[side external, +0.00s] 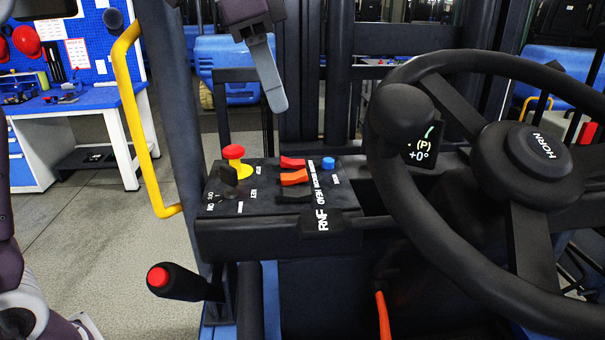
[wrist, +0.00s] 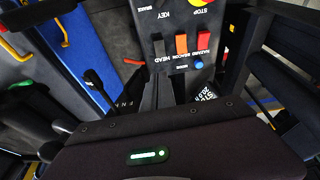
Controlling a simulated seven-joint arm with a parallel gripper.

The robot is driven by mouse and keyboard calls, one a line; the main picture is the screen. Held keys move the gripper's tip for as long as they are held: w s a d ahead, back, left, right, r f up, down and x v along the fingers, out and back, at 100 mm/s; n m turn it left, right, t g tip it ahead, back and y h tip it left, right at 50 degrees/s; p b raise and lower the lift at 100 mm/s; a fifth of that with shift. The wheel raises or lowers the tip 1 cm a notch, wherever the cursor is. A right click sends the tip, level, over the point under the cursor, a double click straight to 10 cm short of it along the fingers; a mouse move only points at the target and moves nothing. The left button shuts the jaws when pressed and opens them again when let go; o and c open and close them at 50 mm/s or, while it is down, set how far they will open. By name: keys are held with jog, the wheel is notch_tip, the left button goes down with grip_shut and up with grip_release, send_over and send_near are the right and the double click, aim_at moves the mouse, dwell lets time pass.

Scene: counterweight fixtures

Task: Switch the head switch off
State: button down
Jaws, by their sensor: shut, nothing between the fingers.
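The head switch (side external: 294,196) is a black rocker on the sloped dark console, nearest the front in a row of three rockers. In the wrist view it (wrist: 159,48) stands above its upside-down HEAD label, left of the orange rocker. I cannot tell which way it is tipped. My gripper (side external: 277,106) is shut and empty, pointing down above and behind the console, well apart from the switch. In the wrist view my fingers (wrist: 165,80) reach up towards the row of switches.
An orange beacon rocker (side external: 293,177) and a red hazard rocker (side external: 292,163) sit beside the switch. A red stop button (side external: 234,153), a blue button (side external: 328,163) and a black key (side external: 229,174) share the console. The steering wheel (side external: 390,200) stands to the right, a yellow handrail (side external: 134,110) to the left.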

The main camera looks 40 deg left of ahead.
aim_at(310, 191)
jog(key=shift+w+d+r+m, duration=0.1)
jog(key=shift+w+d+m, duration=0.15)
jog(key=shift+w, duration=0.4)
jog(key=x, duration=0.9)
jog(key=s+x, duration=0.1)
jog(key=x, duration=0.4)
jog(key=shift+a, duration=0.35)
